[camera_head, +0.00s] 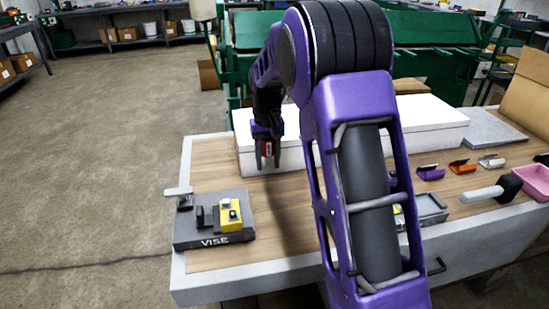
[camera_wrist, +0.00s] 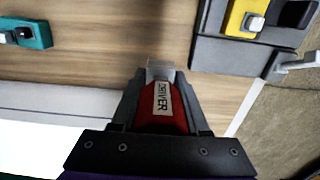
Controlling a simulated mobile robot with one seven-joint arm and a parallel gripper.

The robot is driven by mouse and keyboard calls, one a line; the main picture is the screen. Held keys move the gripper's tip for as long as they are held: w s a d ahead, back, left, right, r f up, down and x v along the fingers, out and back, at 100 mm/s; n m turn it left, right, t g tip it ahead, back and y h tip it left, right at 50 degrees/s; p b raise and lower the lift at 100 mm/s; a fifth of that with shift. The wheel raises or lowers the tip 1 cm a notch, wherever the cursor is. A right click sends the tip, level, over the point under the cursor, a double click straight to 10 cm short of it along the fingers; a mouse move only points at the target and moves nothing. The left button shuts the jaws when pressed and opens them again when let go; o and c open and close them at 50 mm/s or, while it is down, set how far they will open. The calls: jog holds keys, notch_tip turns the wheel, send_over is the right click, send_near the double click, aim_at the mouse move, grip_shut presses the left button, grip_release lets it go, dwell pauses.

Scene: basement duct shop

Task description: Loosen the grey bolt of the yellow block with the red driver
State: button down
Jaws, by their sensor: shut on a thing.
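My gripper (camera_head: 267,163) hangs above the workbench in the head view, shut on the red driver (camera_head: 267,147). In the wrist view the red driver (camera_wrist: 163,105) sits between both fingers, with a "DRIVER" label and a grey tip pointing away from the palm. The yellow block (camera_head: 229,216) stands in the dark grey vise (camera_head: 190,237) at the bench's left corner. It also shows at the wrist view's upper right (camera_wrist: 236,18), with its grey bolt (camera_wrist: 255,23) on top. The driver is apart from the block, up and to its right in the head view.
A long white box (camera_head: 430,122) lies behind the gripper. A teal block (camera_wrist: 35,35) shows in the wrist view. Bare wood separates gripper and vise.

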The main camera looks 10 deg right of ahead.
notch_tip(320, 180, up, 4)
jog(key=f+p, duration=0.1)
jog(key=p, duration=0.1)
send_over(226, 200)
jog(key=shift+a+r, duration=0.1)
jog(key=shift+r, duration=0.15)
notch_tip(226, 200, down, 5)
jog(key=b, duration=0.3)
jog(key=shift+b, duration=0.35)
jog(key=shift+f, duration=1)
dwell(0.5)
